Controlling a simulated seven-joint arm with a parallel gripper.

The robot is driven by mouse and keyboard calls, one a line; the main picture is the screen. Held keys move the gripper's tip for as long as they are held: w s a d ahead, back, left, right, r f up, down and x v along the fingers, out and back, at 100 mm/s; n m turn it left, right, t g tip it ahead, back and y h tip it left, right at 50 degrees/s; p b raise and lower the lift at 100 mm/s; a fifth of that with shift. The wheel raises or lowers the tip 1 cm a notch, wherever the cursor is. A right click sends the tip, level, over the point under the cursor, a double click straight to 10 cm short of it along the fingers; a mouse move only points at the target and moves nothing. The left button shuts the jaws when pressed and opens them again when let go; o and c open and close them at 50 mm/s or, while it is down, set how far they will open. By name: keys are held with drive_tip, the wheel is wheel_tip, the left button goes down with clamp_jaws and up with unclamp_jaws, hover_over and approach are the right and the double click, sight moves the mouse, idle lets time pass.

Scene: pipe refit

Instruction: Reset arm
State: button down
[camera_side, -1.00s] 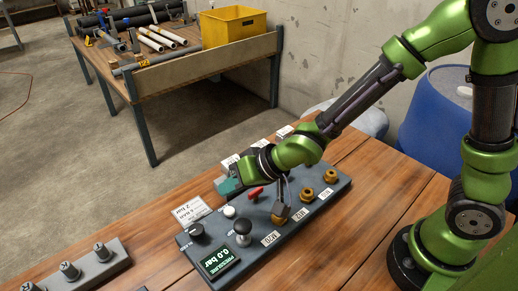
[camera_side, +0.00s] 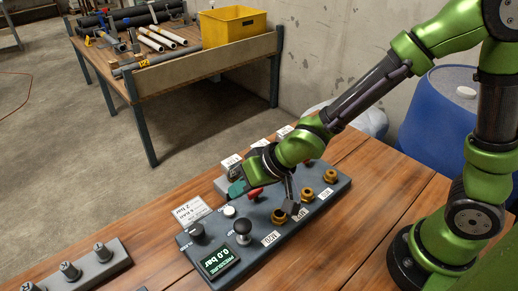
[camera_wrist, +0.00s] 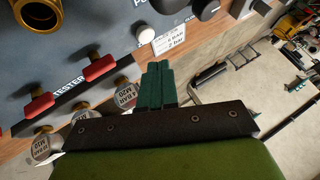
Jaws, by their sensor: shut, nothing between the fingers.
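My gripper (camera_side: 238,188) is above the far edge of a dark grey pressure tester panel (camera_side: 262,232). Its green fingers are together and empty; they also show in the wrist view (camera_wrist: 157,86). A red valve handle (camera_side: 254,195) sits just beside the fingers in the side view. The wrist view shows red handles (camera_wrist: 101,69) and a brass fitting (camera_wrist: 38,14) on the panel. Brass fittings (camera_side: 306,194) line the panel's near right part. The display (camera_side: 219,262) reads 0.0 bar. No gap shows between the fingers.
A black-topped knob (camera_side: 243,228) and a white button (camera_side: 229,211) stand up from the panel. A grey block with several pegs (camera_side: 70,270) lies at lower left. A blue barrel (camera_side: 436,110) stands behind my arm. A yellow bin (camera_side: 233,26) sits on a far bench.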

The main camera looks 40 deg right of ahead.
drive_tip(key=s+d+r+m+h, duration=0.1)
drive_tip(key=s+d+r, duration=0.5)
drive_tip(key=d, duration=0.3)
drive_tip(key=s+d+r+m+h, duration=0.1)
drive_tip(key=s+d+r, duration=0.5)
drive_tip(key=d+r, duration=0.3)
drive_tip(key=shift+s+m+t, duration=0.3)
drive_tip(key=shift+m+t, duration=0.1)
